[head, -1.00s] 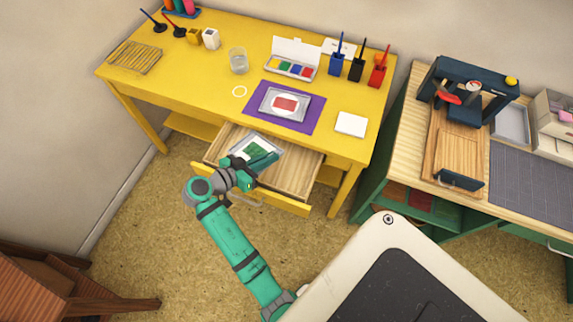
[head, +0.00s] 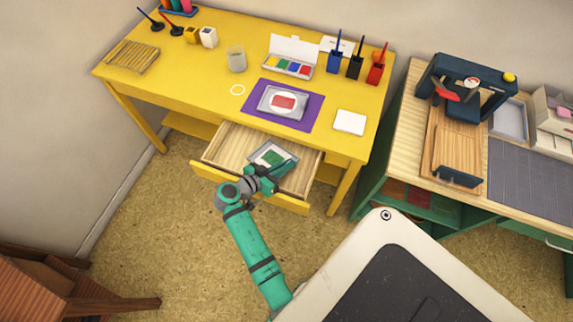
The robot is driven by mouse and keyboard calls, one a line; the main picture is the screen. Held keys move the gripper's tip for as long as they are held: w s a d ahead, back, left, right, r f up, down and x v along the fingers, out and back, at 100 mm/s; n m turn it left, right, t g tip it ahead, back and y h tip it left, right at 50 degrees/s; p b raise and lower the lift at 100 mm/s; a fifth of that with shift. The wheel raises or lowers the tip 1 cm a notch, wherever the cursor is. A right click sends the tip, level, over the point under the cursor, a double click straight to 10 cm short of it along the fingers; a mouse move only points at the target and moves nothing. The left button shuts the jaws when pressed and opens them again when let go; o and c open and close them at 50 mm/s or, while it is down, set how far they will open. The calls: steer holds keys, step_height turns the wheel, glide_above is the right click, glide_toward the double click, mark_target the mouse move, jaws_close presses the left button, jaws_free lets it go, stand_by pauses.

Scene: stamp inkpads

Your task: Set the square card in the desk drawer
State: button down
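A pale card with a green patch (head: 267,152) shows over the open desk drawer (head: 228,146), right of the drawer's middle. My gripper (head: 276,172) is at the card's near edge and seems shut on it, as the two have moved together. The fingers are small and partly cover the card. I cannot tell whether the card touches the drawer floor or is just above it. A similar grey-rimmed piece with a red patch (head: 283,102) lies on the purple mat (head: 259,113) on the yellow desk (head: 198,70).
A white square pad (head: 349,122) lies at the desk's right. A glass (head: 236,59), a paint box (head: 289,67) and several coloured pots stand farther back. A wooden bench (head: 410,140) is to the right. The drawer's left side is bare.

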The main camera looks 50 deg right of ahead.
steer(key=shift+f, duration=0.1)
steer(key=c, duration=2)
jaws_free()
steer(key=shift+a+r, duration=0.2)
steer(key=shift+a, duration=0.05)
steer(key=v, duration=1.1)
steer(key=shift+a+r, duration=0.1)
steer(key=shift+a, duration=0.15)
